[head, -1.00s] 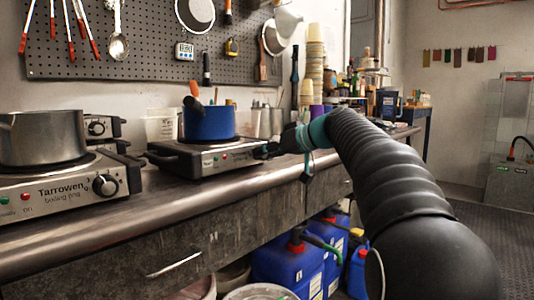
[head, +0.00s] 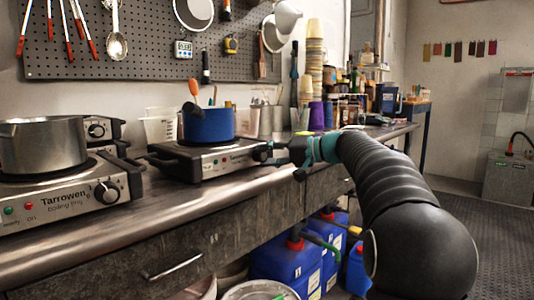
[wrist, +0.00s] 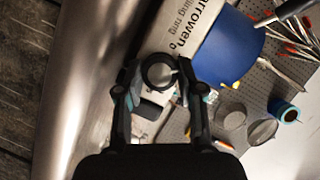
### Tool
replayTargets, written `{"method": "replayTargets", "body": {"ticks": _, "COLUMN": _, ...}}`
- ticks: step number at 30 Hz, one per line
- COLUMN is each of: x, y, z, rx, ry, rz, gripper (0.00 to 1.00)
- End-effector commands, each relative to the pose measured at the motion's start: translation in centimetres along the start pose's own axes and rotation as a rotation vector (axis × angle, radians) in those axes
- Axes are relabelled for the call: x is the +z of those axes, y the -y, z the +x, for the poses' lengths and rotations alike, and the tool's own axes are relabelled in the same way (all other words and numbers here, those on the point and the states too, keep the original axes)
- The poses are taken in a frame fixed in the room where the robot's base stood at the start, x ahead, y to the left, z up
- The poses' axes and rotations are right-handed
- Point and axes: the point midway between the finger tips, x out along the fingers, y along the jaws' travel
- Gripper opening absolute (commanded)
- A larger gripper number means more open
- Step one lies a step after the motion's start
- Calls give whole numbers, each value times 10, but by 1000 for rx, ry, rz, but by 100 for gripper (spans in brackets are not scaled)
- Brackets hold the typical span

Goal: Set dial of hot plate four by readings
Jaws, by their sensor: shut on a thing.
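A hot plate (head: 215,163) with a blue pot (head: 208,124) on it stands on the bench in the head view. Its dial is at the right end of the front panel, mostly hidden by my gripper (head: 268,152) there. In the wrist view the dial (wrist: 158,73) is a dark round knob with a pale pointer, and the fingers of my gripper (wrist: 157,78) are closed on it from both sides. The panel (wrist: 190,28) reads "Tarrowen". I cannot see a number naming this hot plate. A small digital display (head: 184,49) hangs on the pegboard, too small to read.
A nearer hot plate (head: 60,205) with a steel pot (head: 42,146) stands at the left, its own dial (head: 107,192) facing out. Beakers, cups and bottles crowd the bench behind. Blue canisters (head: 287,262) stand below the bench.

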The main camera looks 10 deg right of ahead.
Motion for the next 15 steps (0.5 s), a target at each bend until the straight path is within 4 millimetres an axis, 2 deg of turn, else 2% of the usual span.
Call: {"method": "replayTargets", "body": {"ticks": 15, "x": 0, "y": -3, "z": 0, "rx": -188, "ry": -2, "rz": 456, "gripper": 3}}
